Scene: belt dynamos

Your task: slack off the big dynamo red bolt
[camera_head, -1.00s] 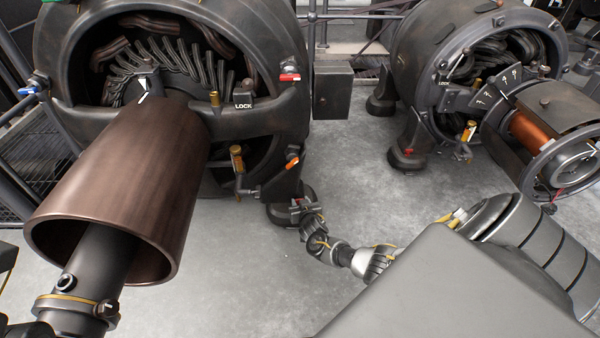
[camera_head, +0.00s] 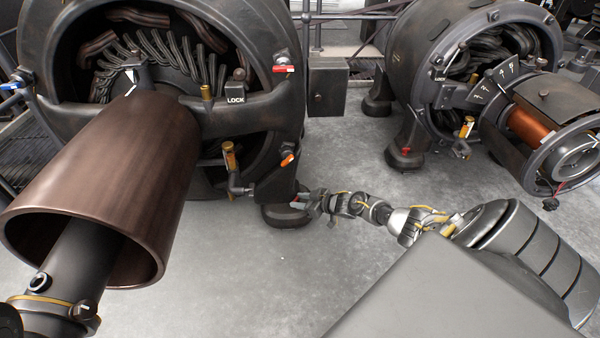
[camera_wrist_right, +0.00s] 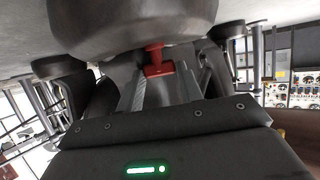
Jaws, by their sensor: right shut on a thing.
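The big dynamo (camera_head: 270,125) fills the left of the head view, with a dark foot (camera_head: 285,214) on the floor. The red bolt (camera_wrist_right: 155,62) shows in the right wrist view as a red T-shaped piece under a dark rounded body. In the head view only a small reddish spot shows low on the dynamo by the foot. My right gripper (camera_head: 302,203) is at that foot, reaching in from the right. In the right wrist view its fingers (camera_wrist_right: 160,82) are shut on the red bolt, which partly hides between them. My left gripper is not in view.
A brown pulley drum (camera_head: 110,185) juts toward me. A smaller dynamo (camera_head: 415,75) stands at right. The grey floor (camera_head: 340,150) between them is clear.

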